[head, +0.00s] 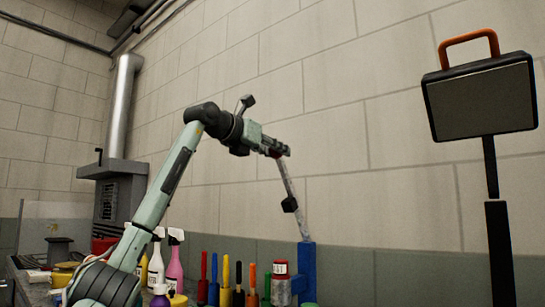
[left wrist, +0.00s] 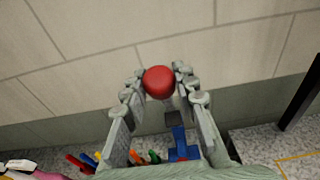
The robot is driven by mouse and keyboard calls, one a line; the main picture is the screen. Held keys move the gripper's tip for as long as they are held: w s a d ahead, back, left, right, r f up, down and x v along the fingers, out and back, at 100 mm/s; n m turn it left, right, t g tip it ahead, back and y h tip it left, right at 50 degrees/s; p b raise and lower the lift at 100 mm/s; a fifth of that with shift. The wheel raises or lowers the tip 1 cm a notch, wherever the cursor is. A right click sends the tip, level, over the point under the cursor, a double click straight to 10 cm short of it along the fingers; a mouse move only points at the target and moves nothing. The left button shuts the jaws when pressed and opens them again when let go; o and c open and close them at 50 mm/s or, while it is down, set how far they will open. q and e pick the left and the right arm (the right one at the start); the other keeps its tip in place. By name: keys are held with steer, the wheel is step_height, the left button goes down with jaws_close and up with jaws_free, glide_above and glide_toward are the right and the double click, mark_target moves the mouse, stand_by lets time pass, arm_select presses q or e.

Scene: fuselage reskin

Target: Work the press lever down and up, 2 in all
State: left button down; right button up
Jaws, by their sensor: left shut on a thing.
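The press (head: 306,262) is blue and stands on the bench at the lower middle of the head view; its blue body also shows in the left wrist view (left wrist: 179,143). Its grey lever (head: 287,183) is up, rising from the press and leaning a little left, with a dark block partway along it. The lever ends in a red ball knob (left wrist: 159,82). My left gripper (head: 279,150) is at the lever's top end, shut on the knob, which sits between the fingertips in the left wrist view. My right gripper is not in view.
Spray bottles (head: 175,262) and several coloured-handled tools (head: 226,276) stand left of the press. A red-and-grey can (head: 281,284) is beside it. A black lamp with an orange handle (head: 482,95) stands at right. The block wall is behind.

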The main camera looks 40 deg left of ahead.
arm_select(q)
steer(key=shift+w+r, duration=0.15)
steer(key=shift+r, duration=0.2)
steer(key=c, duration=1.2)
jaws_free()
steer(key=shift+o, duration=0.2)
steer(key=shift+f, duration=0.1)
steer(key=s+r, duration=0.1)
steer(key=s, duration=1.1)
steer(key=shift+a+r, duration=0.25)
steer(key=shift+a, duration=0.2)
steer(key=shift+w, duration=0.1)
steer(key=shift+c, duration=0.2)
